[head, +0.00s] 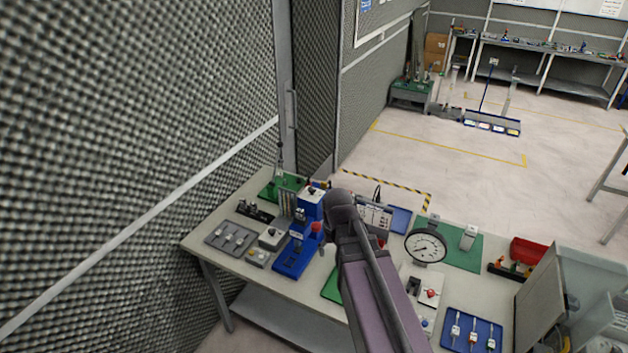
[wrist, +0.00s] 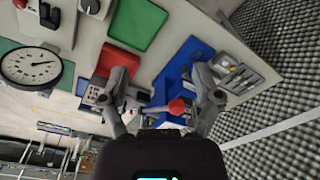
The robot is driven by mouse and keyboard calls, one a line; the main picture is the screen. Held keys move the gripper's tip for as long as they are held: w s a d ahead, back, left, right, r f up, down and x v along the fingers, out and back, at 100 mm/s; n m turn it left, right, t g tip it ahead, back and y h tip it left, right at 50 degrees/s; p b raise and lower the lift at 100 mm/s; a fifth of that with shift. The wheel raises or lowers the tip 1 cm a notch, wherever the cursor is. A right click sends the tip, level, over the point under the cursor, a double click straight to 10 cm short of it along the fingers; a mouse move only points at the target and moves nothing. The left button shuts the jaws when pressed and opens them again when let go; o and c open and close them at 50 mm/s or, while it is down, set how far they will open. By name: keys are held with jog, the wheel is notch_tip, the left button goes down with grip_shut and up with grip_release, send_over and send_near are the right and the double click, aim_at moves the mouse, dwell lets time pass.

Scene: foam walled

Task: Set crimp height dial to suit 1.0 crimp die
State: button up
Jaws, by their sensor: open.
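The blue bench press (head: 294,256) stands on the left part of the workbench, with a red ball knob (head: 317,227) at its side. In the wrist view the blue press (wrist: 190,62) and red ball knob (wrist: 178,106) lie beyond and between my fingers. My gripper (wrist: 160,84) is open, with nothing between the fingertips, and seems apart from the press. In the head view my arm hides the fingers. I cannot make out a crimp height dial or any die marking. A large round white gauge (head: 425,247) stands to the right; the wrist view shows this gauge too (wrist: 30,68).
The workbench (head: 222,262) is crowded. A grey tray of tools (head: 230,237) lies left of the press. A blue tray of tools (head: 472,331), a red bin (head: 528,251) and a clear box (head: 590,280) stand right. A foam wall (head: 140,120) closes the left side.

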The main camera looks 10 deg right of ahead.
jog(key=w+r+m+p, duration=0.15)
jog(key=w+r, duration=0.25)
jog(key=w, duration=0.5)
jog(key=m+p, duration=0.1)
jog(key=m, duration=0.3)
send_over(312, 189)
jog(key=shift+w+f+g, duration=0.1)
jog(key=shift+w+g, duration=0.05)
jog(key=shift+g, duration=0.15)
jog(key=shift+f, duration=0.2)
notch_tip(312, 189, down, 13)
jog(key=b, duration=1.3)
jog(key=shift+f+b, duration=0.2)
jog(key=shift+b, duration=0.15)
